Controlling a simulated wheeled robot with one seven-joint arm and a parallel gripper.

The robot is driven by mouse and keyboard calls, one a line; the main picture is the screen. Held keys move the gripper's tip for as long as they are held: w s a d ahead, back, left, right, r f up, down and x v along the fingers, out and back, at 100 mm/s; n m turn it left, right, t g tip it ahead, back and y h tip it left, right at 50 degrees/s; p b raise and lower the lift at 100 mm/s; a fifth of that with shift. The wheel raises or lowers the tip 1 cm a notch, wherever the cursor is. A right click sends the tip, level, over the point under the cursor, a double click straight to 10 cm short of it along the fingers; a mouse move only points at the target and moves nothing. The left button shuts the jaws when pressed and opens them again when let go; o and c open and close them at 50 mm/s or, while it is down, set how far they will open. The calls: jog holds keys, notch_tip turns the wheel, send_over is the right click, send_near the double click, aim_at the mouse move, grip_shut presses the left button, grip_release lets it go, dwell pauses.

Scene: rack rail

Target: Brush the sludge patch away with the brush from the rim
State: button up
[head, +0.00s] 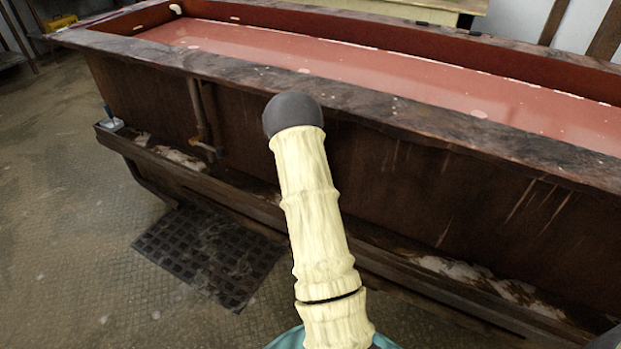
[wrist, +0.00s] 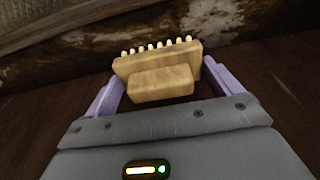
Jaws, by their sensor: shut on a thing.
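My gripper (wrist: 162,78) shows in the wrist view with its two purple fingers shut on a wooden brush (wrist: 157,66). The brush has a pale block and a row of short tufts facing up and away from the gripper. In the head view my own arm hides the gripper and the brush. The trough's rim (head: 370,106) is dark, worn wood around a red inside. I cannot tell for certain which mark is the sludge patch. Whitish patches lie on the low ledge, one at the left (head: 180,157) and one at the right (head: 490,284).
The long wooden trough's front wall (head: 440,180) runs across the head view. A pipe (head: 200,112) comes down it at the left. A small blue-white item (head: 112,122) stands on the ledge's left end. A dark floor grate (head: 210,255) lies in front, with open floor to the left.

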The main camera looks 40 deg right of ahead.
notch_tip(320, 180, up, 2)
jog(key=shift+p, duration=0.45)
dwell(0.5)
jog(key=s+a+r+n+t+y+p, duration=0.1)
jog(key=s+a+n, duration=0.2)
jog(key=a+n, duration=0.8)
jog(key=s+a+n+y, duration=0.1)
jog(key=s+a+n, duration=0.1)
jog(key=a, duration=1.8)
notch_tip(320, 180, up, 20)
jog(key=s+p, duration=0.2)
jog(key=p, duration=2.7)
jog(key=shift+s, duration=0.2)
jog(key=shift+w+d+f, duration=0.1)
jog(key=shift+d+f, duration=0.05)
